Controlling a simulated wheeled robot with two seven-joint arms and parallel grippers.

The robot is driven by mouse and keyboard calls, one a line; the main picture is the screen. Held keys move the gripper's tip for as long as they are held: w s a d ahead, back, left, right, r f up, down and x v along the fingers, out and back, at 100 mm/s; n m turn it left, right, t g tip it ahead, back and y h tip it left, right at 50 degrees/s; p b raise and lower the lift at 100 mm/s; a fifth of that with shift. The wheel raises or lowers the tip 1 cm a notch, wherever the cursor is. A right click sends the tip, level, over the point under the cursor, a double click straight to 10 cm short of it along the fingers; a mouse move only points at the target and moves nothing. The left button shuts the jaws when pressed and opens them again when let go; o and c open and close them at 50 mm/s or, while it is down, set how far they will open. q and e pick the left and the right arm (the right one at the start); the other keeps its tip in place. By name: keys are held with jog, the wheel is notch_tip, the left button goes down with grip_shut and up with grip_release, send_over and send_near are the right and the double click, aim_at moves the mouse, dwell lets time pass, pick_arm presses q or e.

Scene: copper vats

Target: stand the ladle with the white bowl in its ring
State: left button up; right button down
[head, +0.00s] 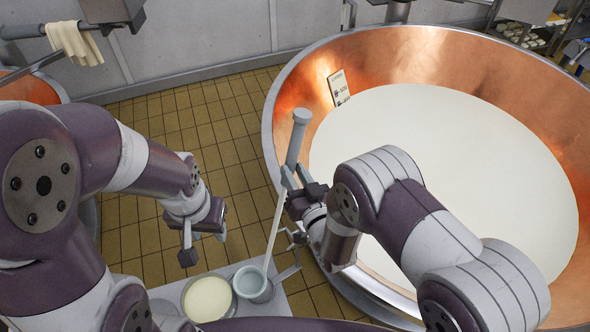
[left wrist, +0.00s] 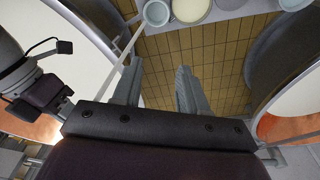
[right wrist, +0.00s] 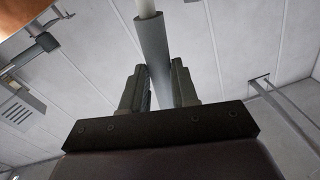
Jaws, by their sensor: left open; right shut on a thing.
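The ladle has a grey handle grip (head: 297,140) and a thin white shaft (head: 275,226), and leans slightly in the head view. My right gripper (head: 289,182) is shut on the grey grip, which also shows between the fingers in the right wrist view (right wrist: 167,55). The shaft runs down to a pale cup-like bowl (head: 252,284) at the tray; whether it joins this bowl or stands in it, I cannot tell. My left gripper (head: 205,246) is open and empty, left of the shaft and above the floor. I cannot make out the ring clearly.
A tray (head: 295,299) at the bottom bears a round container of cream-coloured liquid (head: 207,299) beside the pale bowl. A large copper vat (head: 300,80) of white liquid fills the right. Tiled floor (head: 225,130) lies open between the vats. A cloth (head: 75,43) hangs upper left.

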notch_tip(320, 180, down, 10)
jog(key=w+d+b, duration=0.2)
jog(key=b, duration=0.5)
jog(key=shift+s, duration=0.1)
jog(key=shift+f+b, duration=0.1)
jog(key=shift+b, duration=0.3)
